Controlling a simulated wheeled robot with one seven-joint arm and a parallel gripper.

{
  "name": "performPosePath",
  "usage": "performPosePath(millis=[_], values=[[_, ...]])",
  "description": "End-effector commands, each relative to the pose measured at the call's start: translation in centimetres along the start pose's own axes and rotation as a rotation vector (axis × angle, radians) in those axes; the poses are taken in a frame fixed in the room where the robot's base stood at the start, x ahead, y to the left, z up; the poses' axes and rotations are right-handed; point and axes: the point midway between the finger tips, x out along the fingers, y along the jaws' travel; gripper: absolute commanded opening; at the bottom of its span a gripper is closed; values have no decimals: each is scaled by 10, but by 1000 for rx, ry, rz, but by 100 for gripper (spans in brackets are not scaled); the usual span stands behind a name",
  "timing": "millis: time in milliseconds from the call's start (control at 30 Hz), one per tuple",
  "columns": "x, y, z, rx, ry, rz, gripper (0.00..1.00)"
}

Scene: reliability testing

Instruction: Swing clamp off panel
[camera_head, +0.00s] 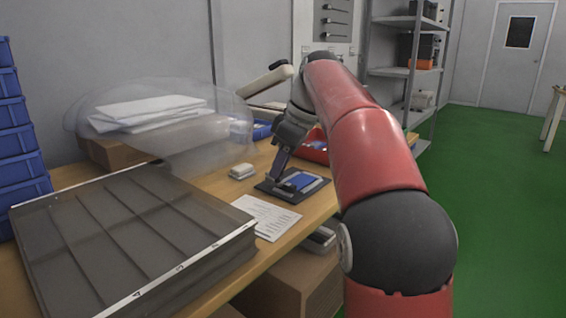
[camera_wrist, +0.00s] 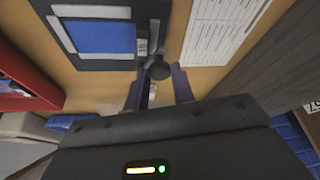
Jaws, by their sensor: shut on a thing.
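A blue panel (camera_head: 299,181) lies on a dark base plate (camera_head: 315,190) on the workbench. The wrist view shows the blue panel (camera_wrist: 98,38) at upper left, its face largely uncovered. The clamp (camera_wrist: 157,69), with a round black end, stands at the panel side of the plate, close to the plate's edge. My gripper (camera_wrist: 158,78) has one finger on each side of this black end and is shut on the clamp. In the head view my gripper (camera_head: 275,175) reaches down to the plate's left side. The clamp's exact contact with the panel cannot be told.
A printed sheet (camera_head: 266,216) and a small white box (camera_head: 242,171) lie near the plate. A grey divided case (camera_head: 120,235) fills the near left bench. A red bin (camera_head: 314,153) stands behind the plate. A translucent cover (camera_head: 215,140) is at the back left.

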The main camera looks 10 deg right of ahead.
Motion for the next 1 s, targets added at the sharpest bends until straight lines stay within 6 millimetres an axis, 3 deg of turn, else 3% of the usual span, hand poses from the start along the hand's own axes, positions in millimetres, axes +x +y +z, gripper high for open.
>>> performPosePath(millis=[467,1000], values=[[5,-17,-20,384,1,161,2],[15,-22,-45,830,-1,346,2]])
